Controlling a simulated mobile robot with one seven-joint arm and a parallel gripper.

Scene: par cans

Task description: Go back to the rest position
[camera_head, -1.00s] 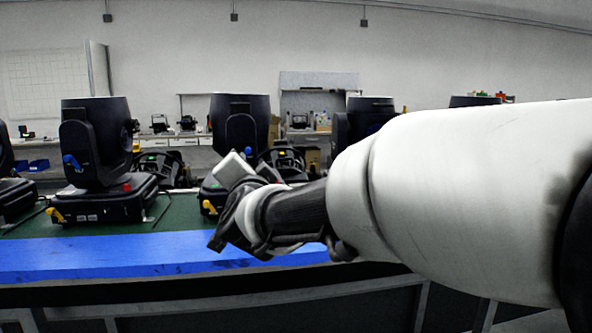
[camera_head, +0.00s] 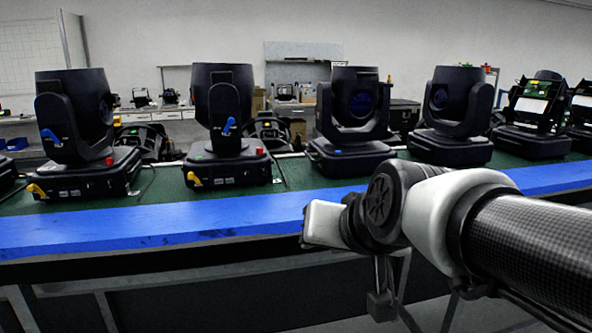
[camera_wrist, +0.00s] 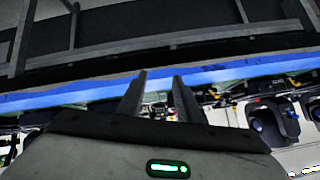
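My gripper (camera_wrist: 160,76) shows in the wrist view as two dark fingers with a clear gap between them and nothing held. In the head view my arm's wrist end is at the lower right, in front of the bench's blue front edge (camera_head: 130,226). The fingers are hard to make out there. Dark par-can lights with moving heads stand in a row on the green bench top, apart from my arm: one at the left (camera_head: 80,120), one at centre left (camera_head: 222,115), one at centre (camera_head: 352,125) and one to its right (camera_head: 455,115). Their yellow and blue levers show.
Two lights with opened heads (camera_head: 535,110) stand at the far right. The bench's metal frame (camera_head: 75,285) runs below the blue edge. A back counter with equipment (camera_head: 165,115) lies behind. Floor space in front of the bench looks free.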

